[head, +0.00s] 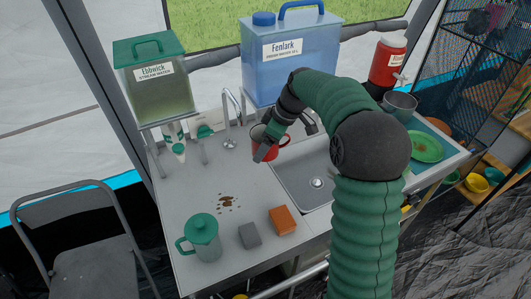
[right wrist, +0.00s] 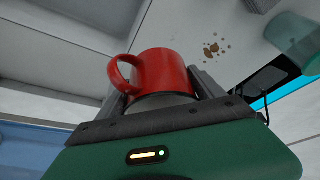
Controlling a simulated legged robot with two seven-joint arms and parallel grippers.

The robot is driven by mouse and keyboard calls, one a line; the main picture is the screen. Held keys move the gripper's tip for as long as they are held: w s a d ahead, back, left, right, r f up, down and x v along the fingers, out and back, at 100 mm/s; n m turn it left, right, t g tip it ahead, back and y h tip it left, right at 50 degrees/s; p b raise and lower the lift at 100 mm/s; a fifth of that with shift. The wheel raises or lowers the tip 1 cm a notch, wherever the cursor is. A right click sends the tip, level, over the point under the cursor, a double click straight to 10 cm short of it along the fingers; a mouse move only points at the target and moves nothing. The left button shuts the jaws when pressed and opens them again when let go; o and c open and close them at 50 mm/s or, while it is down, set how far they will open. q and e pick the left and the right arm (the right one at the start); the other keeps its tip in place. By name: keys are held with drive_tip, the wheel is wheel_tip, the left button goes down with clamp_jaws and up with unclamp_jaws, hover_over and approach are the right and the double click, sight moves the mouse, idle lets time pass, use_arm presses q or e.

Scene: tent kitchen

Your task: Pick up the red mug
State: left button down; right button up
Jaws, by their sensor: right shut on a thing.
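The red mug (head: 258,134) is near the sink's left edge in the head view, partly hidden behind my right gripper (head: 268,146). In the right wrist view the red mug (right wrist: 163,72) sits between the two fingers of my right gripper (right wrist: 168,86), with its handle toward the left. The gripper is shut on the mug. I cannot tell whether the mug's base touches the counter. My left gripper is not in view.
The steel counter (head: 180,195) holds a green lidded jug (head: 202,238), a grey sponge (head: 250,235), an orange sponge (head: 283,220) and brown spills (head: 228,203). The sink (head: 305,180) lies right of the mug. A faucet (head: 230,110) and a blue water tank (head: 290,60) stand behind.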

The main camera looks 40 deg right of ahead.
drive_tip(key=shift+r, duration=1.65)
drive_tip(key=shift+f, duration=0.1)
idle(0.5)
